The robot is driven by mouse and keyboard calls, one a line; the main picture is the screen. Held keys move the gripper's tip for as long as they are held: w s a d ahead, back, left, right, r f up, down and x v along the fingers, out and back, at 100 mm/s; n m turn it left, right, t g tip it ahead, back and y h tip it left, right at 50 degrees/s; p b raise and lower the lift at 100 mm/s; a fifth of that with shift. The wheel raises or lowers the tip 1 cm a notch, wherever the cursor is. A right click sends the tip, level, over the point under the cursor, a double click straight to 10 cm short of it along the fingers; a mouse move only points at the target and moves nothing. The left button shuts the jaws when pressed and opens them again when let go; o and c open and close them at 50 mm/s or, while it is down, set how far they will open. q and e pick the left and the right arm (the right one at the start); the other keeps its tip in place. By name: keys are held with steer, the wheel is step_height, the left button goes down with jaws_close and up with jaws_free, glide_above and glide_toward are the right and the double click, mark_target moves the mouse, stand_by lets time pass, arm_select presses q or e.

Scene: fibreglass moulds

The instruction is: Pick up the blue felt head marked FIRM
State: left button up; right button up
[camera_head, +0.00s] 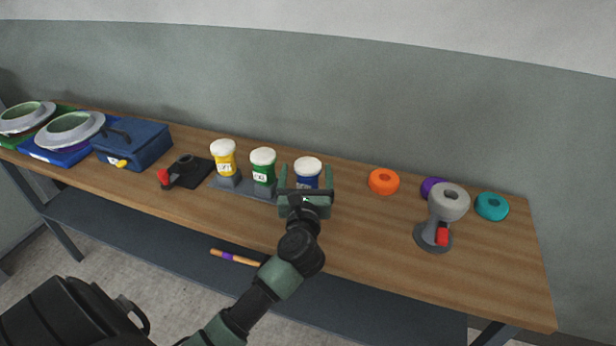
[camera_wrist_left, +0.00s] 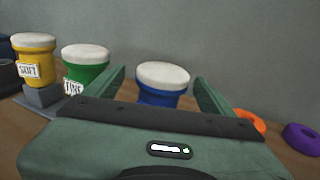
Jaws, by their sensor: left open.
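The blue felt head (camera_head: 307,169) has a white top and stands at the right end of a row of three on the bench. It also shows in the left wrist view (camera_wrist_left: 162,80). Its label is mostly hidden behind my gripper, so I cannot read it. My left gripper (camera_head: 306,178) is open, with one finger on each side of the blue head. In the wrist view gaps show between the fingers and the head. My right gripper is not in view.
A green head (camera_head: 263,165) and a yellow head (camera_head: 223,158) stand close on the left, on a grey stand (camera_head: 229,184). Right of the gripper are an orange ring (camera_head: 384,181), purple ring (camera_head: 429,189), teal ring (camera_head: 491,206) and grey cup-topped tool (camera_head: 449,202).

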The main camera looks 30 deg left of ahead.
mark_target(308, 160)
arm_select(q)
steer(key=p+x, duration=0.1)
steer(key=x, duration=0.4)
steer(key=shift+w+d, duration=0.1)
steer(key=shift+w, duration=0.15)
steer(key=shift+r, duration=0.15)
steer(key=c, duration=1.8)
